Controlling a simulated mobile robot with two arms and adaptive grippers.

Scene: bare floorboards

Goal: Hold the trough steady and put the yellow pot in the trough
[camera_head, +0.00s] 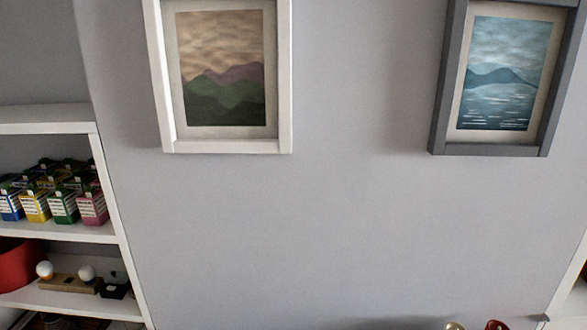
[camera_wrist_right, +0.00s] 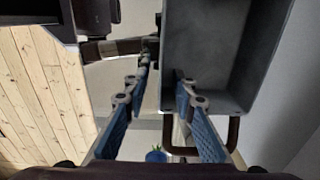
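A grey, open-topped box that looks like the trough (camera_wrist_right: 216,88) fills the upper middle of the right wrist view. A brown loop handle (camera_wrist_right: 234,134) shows at its lower end. My right gripper (camera_wrist_right: 157,84) has its two blue-padded fingers spread apart, with nothing seen clasped between them. The right finger overlaps the trough's lower left corner in the picture; I cannot tell if it touches. Dark parts and a bar reach toward the trough's left wall; I cannot tell if they include my left gripper. The yellow pot is not seen in either view. The head view shows neither trough nor grippers.
The head view faces a grey wall with a white-framed picture (camera_head: 222,146) and a grey-framed picture (camera_head: 490,150). A white shelf unit (camera_head: 60,128) holds small cartons (camera_head: 62,207) and a red container (camera_head: 18,265). The wrist view shows floorboards (camera_wrist_right: 35,85) and a blue pot (camera_wrist_right: 156,156).

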